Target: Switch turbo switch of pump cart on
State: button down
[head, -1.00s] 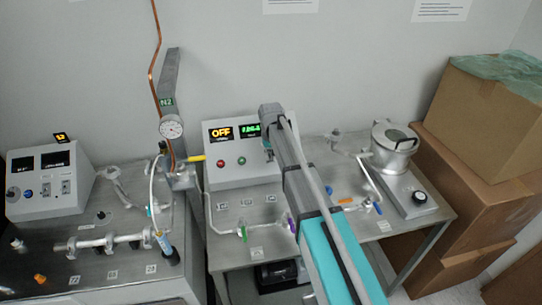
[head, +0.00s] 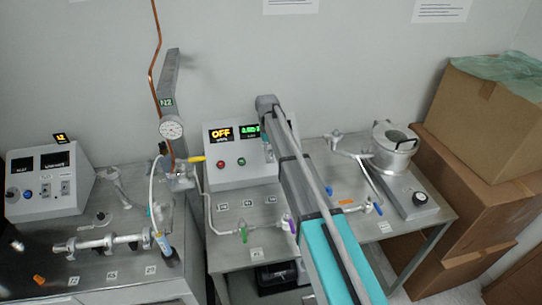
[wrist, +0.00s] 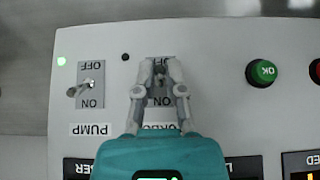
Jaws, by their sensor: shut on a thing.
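The pump cart's white control panel (head: 207,175) stands at the back middle in the head view. In the wrist view the panel appears upside down. The turbo switch (wrist: 160,75), a small lever on a grey ON/OFF plate, sits between my fingertips. My gripper (wrist: 160,71) is shut on the lever, which is partly hidden by the fingers; I cannot tell its exact tilt. A small lamp beside the turbo switch is dark. The pump switch (wrist: 88,84) is to its left, with a lit green lamp (wrist: 61,61). In the head view my arm hides both switches.
A green OK button (wrist: 262,72) is right of the turbo switch in the wrist view. An orange "OFF" display (head: 221,133) and a green display (head: 250,131) are lit. Pipes and valves lie on the cart in front. Cardboard boxes (head: 475,115) stand at the right.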

jog(key=shift+g, duration=0.3)
jog(key=c, duration=0.7)
grip_release()
jog(key=shift+w, duration=0.1)
jog(key=shift+s+t, duration=0.2)
jog(key=shift+t, duration=0.2)
